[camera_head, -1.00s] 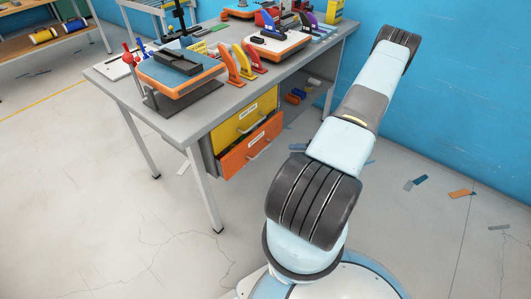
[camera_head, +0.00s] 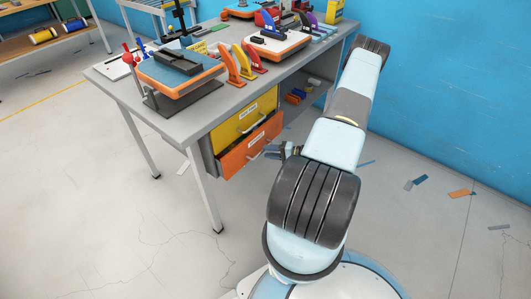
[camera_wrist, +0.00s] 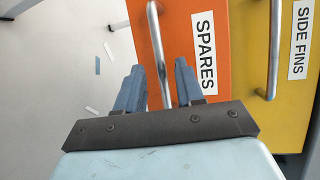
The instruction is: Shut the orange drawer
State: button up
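The orange drawer (camera_head: 238,153), labelled SPARES, is the lower drawer under the grey workbench. Its front stands out a little past the yellow drawer above it. My gripper (camera_head: 279,151) is beside the right end of the drawer's front, close to its metal handle (camera_head: 262,150). In the wrist view my gripper (camera_wrist: 158,82) is open, its two blue-grey fingers apart. The handle (camera_wrist: 157,45) of the orange drawer (camera_wrist: 188,35) appears in the gap between them. I cannot tell whether the fingers touch the handle or the front.
The yellow drawer (camera_head: 250,118), labelled SIDE FINS, is directly above and has its own handle. The workbench (camera_head: 205,115) carries boards, fins and tools. A bench leg (camera_head: 205,190) stands left of the drawers. Small scraps lie on the otherwise open floor; a blue wall (camera_head: 450,80) is at right.

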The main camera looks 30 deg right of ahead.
jog(key=shift+x, duration=0.9)
grip_shut()
